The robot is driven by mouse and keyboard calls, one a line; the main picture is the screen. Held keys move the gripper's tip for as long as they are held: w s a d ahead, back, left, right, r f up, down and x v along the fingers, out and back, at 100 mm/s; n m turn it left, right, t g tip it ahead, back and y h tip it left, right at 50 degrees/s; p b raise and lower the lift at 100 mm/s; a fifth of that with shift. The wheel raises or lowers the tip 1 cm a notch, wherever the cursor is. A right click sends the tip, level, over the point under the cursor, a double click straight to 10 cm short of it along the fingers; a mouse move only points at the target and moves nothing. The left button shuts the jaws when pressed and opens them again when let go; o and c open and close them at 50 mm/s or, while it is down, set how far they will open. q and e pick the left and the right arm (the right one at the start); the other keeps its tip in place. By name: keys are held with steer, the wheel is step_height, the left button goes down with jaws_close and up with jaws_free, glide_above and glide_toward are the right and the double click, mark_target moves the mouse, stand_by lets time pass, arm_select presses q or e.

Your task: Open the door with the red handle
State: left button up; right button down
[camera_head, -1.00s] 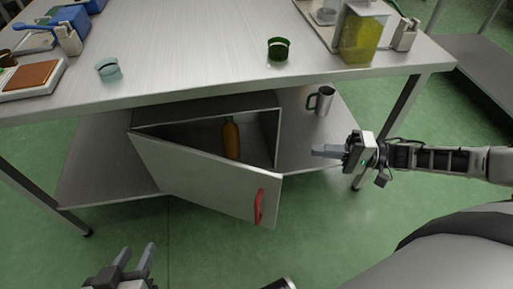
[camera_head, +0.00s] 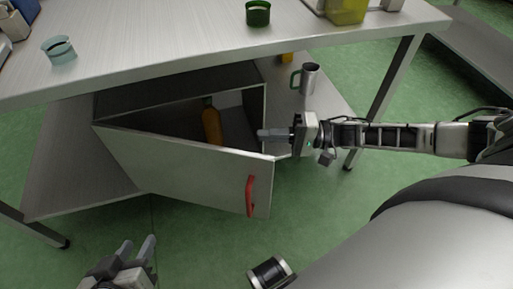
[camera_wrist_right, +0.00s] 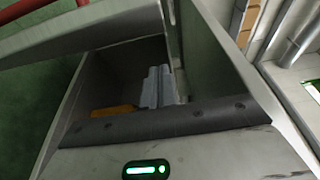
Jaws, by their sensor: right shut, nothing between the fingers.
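The cabinet door (camera_head: 185,170) is partly open, hinged at its left side, with the red handle (camera_head: 251,196) near its free right edge. Inside the cabinet (camera_head: 180,88) stands an orange-brown bottle (camera_head: 211,124). My right gripper (camera_head: 262,134) is shut and empty, at the gap between the door's free edge and the cabinet's right wall. In the right wrist view its fingers (camera_wrist_right: 158,88) point into the cabinet, with the door (camera_wrist_right: 105,32) and a bit of red handle (camera_wrist_right: 45,14) at the upper left. My left gripper (camera_head: 138,250) is open and empty at the lower left.
The steel table (camera_head: 200,45) above the cabinet carries a pale blue cup (camera_head: 59,51) and a dark green cup (camera_head: 258,13). A metal mug (camera_head: 310,78) stands on the lower shelf right of the cabinet. Green floor lies clear in front of the door.

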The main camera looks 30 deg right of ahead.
steer(key=shift+s+a, duration=0.3)
steer(key=shift+a, duration=0.45)
steer(key=shift+s+a, duration=0.3)
steer(key=shift+a, duration=0.5)
steer(key=shift+s+a, duration=0.3)
steer(key=shift+a, duration=0.45)
